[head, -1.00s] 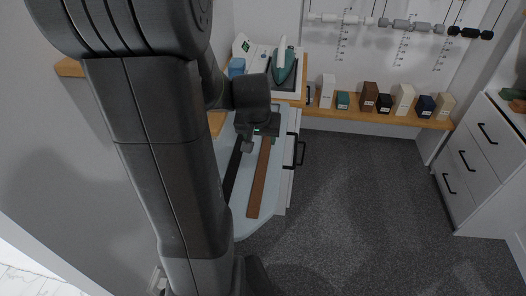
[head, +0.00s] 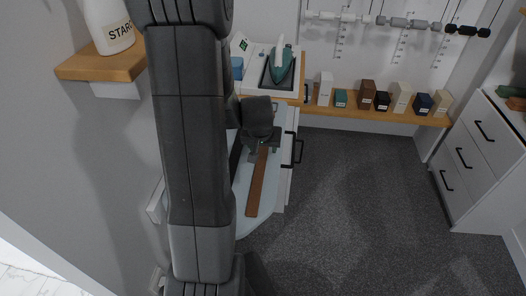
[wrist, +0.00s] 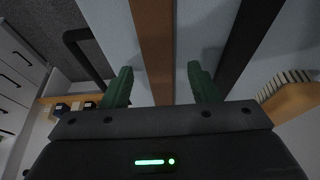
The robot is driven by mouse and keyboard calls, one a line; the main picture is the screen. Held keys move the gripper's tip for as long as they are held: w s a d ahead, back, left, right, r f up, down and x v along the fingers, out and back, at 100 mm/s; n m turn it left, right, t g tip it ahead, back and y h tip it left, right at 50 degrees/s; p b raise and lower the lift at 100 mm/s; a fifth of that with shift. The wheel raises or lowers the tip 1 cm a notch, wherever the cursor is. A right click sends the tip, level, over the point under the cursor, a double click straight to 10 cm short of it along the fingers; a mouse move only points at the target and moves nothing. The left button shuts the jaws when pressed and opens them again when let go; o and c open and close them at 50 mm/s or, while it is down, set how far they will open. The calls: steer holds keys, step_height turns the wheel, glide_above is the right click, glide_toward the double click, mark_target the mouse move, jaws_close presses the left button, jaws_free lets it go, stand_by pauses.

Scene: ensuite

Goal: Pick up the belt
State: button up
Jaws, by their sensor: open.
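Two long flat belt-like strips lie side by side on a pale blue ironing board (head: 241,222). One is brown (head: 256,190) and one is black (head: 235,158), partly hidden by my arm. I cannot tell which one the task names. My gripper (head: 264,148) is over the far end of the brown strip. In the wrist view the open green fingers (wrist: 160,75) are on either side of the brown strip (wrist: 154,45), with nothing held. The black strip (wrist: 247,40) runs outside the right finger. I cannot tell how high the fingers are above the board.
A teal iron (head: 280,64) stands on its tray behind the board. Small boxes (head: 367,94) line a wooden shelf at the back. A drawer with a black handle (head: 298,148) is right of the board. A starch bottle (head: 108,28) stands on the left shelf. Open carpet lies right.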

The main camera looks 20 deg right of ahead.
steer(key=shift+f, duration=0.1)
steer(key=c, duration=1.1)
steer(key=shift+c, duration=0.2)
